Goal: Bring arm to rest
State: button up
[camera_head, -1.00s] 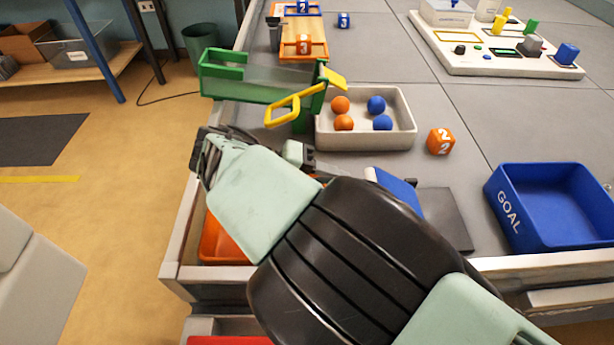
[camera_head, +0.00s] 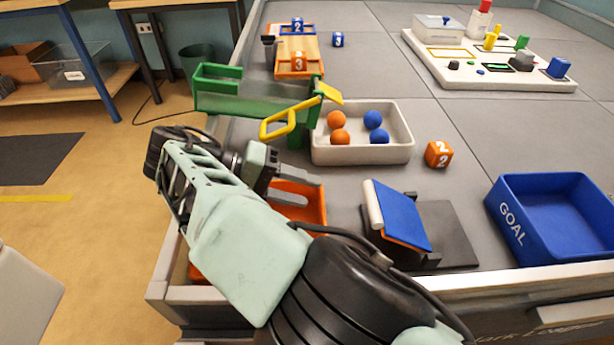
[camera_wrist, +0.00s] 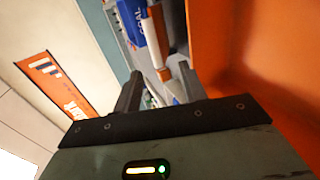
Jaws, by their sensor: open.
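My arm reaches across the near left corner of the table in the head view. My gripper (camera_head: 300,188) is open, its two fingers pointing right over an orange bin (camera_head: 305,208) at the table's left side. Nothing shows between the fingers. The wrist view also shows my gripper (camera_wrist: 160,92) with its fingers apart and empty. An orange surface (camera_wrist: 260,50) fills the right of that view, close to the fingers. My arm hides part of the orange bin.
Close by are a green chute with a yellow handle (camera_head: 290,118), a white tray (camera_head: 350,155) of orange and blue balls, and a tilted blue panel (camera_head: 402,212) on a dark plate. An orange cube (camera_head: 438,154) and a blue GOAL bin (camera_head: 545,235) stand to the right.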

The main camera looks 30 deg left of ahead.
jog(key=w+d+r+g+y, duration=0.2)
jog(key=w+d+g+y, duration=0.15)
jog(key=w+d, duration=0.35)
jog(key=w+d+r+g+y, duration=0.25)
jog(key=w+d+g, duration=0.2)
jog(key=d, duration=0.45)
jog(key=s+d+r+y, duration=0.3)
jog(key=s+d+y, duration=0.3)
jog(key=s+d, duration=1.4)
notch_tip(320, 180, up, 16)
jog(key=p, duration=1.6)
jog(key=shift+w+d+n+t, duration=0.15)
jog(key=shift+d+n+t, duration=0.15)
jog(key=shift+n, duration=0.1)
jog(key=shift+a+r, duration=0.1)
jog(key=shift+a, duration=0.05)
